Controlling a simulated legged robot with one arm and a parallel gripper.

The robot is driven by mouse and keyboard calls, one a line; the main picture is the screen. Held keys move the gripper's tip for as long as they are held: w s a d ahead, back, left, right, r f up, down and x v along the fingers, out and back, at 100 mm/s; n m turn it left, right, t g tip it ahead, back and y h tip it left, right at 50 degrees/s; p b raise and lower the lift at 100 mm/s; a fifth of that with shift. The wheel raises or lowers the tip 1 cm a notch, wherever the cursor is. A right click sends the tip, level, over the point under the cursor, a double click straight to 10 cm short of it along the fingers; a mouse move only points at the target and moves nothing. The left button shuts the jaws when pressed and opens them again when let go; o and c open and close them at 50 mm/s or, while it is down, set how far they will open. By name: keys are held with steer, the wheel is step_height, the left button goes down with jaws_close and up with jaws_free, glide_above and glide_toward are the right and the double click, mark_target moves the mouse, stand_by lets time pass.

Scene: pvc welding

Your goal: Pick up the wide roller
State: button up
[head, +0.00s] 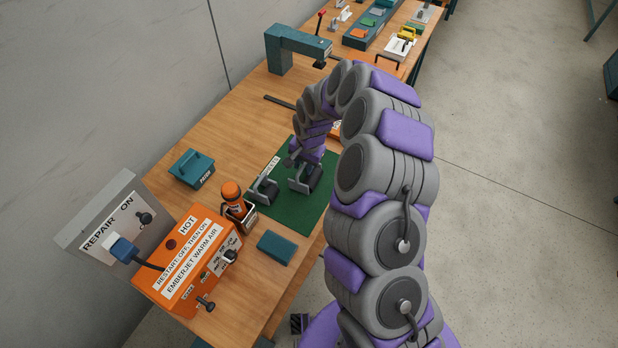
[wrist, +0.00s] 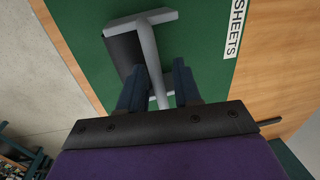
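In the head view, two rollers with dark cylinders and grey frames lie on the green mat (head: 285,212). The right one (head: 312,179), which looks like the wide roller, is beneath my gripper (head: 295,158); the other roller (head: 265,190) is to its left. In the wrist view, a black roller cylinder (wrist: 122,52) with a grey frame (wrist: 150,55) lies on the mat. My gripper (wrist: 160,85) is open there, its two dark fingers on either side of the grey frame bar. I cannot tell whether they touch it. My arm partly hides the mat in the head view.
An orange bottle (head: 231,193) stands in a holder left of the mat. A teal block (head: 276,247) lies in front, and a teal handled box (head: 191,169) behind left. The orange warm air unit (head: 188,262) is nearer. A teal clamp arm (head: 297,42) stands further back.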

jaws_close()
steer(key=shift+r, duration=0.1)
stand_by(0.7)
steer(key=shift+r+p, duration=0.5)
steer(key=shift+r, duration=1.1)
steer(key=shift+s+d+r, duration=0.1)
steer(key=shift+s+r, duration=0.1)
steer(key=shift+r, duration=0.1)
steer(key=s+d+r+p, duration=0.1)
steer(key=s+d+p, duration=0.1)
steer(key=s, duration=1.3)
steer(key=shift+s, duration=0.25)
steer(key=shift+r, duration=0.1)
steer(key=shift+c, duration=2.2)
jaws_free()
jaws_close()
